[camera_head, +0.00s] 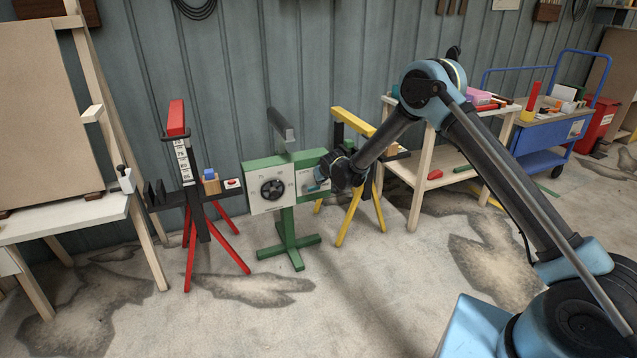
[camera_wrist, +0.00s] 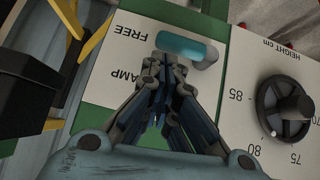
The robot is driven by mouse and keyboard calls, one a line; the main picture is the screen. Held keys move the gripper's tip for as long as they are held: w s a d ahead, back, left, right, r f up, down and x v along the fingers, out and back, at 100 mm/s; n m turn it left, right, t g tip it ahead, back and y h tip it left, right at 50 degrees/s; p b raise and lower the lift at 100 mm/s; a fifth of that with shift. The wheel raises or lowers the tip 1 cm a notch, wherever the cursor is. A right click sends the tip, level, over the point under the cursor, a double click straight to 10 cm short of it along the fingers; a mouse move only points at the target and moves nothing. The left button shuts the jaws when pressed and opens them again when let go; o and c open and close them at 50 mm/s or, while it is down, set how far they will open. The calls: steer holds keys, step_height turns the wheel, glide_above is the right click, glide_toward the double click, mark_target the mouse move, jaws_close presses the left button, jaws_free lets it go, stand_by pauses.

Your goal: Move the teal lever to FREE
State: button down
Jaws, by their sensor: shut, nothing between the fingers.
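The teal lever (camera_wrist: 185,47) shows in the wrist view on a white panel (camera_wrist: 225,105) on the green stand. Its left end lies near the printed word FREE (camera_wrist: 133,31), nearer to it than to the partly hidden word ending in AMP (camera_wrist: 127,78). My gripper (camera_wrist: 167,64) is shut and empty, its fingertips just below the lever in the picture. I cannot tell whether they touch it. In the head view the green stand (camera_head: 288,225) is in the middle, and my arm's end is at its right part.
A black height knob (camera_wrist: 284,106) is right of the lever. A red stand (camera_head: 190,200) is left of the green one and a yellow stand (camera_head: 360,215) is close on the right. The floor in front is clear.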

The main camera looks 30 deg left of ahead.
steer(key=v, duration=0.8)
steer(key=shift+w+d, duration=0.2)
